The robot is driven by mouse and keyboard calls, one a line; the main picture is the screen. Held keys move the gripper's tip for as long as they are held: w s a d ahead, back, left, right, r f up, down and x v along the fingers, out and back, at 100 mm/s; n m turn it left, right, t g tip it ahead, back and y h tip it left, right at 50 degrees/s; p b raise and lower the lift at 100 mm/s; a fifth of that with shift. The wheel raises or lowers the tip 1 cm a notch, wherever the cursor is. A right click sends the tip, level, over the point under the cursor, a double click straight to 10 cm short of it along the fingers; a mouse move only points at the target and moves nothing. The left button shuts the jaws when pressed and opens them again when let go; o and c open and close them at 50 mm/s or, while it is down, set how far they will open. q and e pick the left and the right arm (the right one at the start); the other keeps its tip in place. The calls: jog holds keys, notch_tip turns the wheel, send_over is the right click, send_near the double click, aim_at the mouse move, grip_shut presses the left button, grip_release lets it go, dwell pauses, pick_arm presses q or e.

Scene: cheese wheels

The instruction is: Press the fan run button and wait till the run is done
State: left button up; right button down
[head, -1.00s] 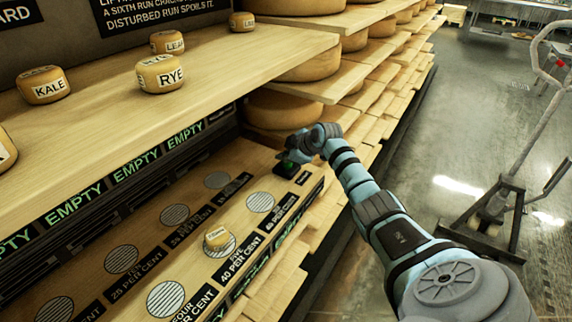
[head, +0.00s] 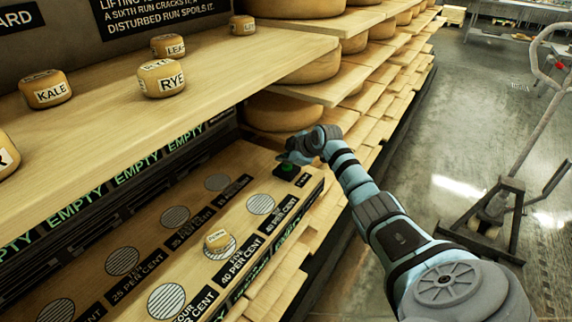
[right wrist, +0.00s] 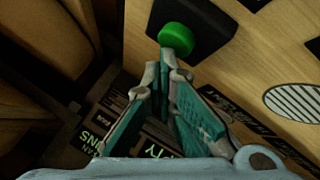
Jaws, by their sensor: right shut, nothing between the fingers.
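The fan run button is a green round cap (head: 287,168) on a black base at the far end of the lower wooden shelf. It shows bright green in the right wrist view (right wrist: 177,38). My right gripper (head: 291,158) is shut and empty beside the button, its fingertips (right wrist: 163,66) very close to the cap; I cannot tell whether they touch it. My left gripper is not in view.
Other striped grilles (head: 260,204) on the lower shelf are bare. Green displays (head: 137,168) read EMPTY. Small labelled cheeses, such as RYE (head: 161,78) and KALE (head: 46,90), stand on the upper shelf. Large wheels (head: 283,111) fill racks behind. Open floor lies right, with a pallet truck (head: 490,215).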

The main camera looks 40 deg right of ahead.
aim_at(285, 166)
jog(key=shift+r, duration=0.5)
jog(key=shift+p, duration=0.35)
notch_tip(285, 166, up, 5)
jog(key=p, duration=0.4)
jog(key=shift+p, duration=0.4)
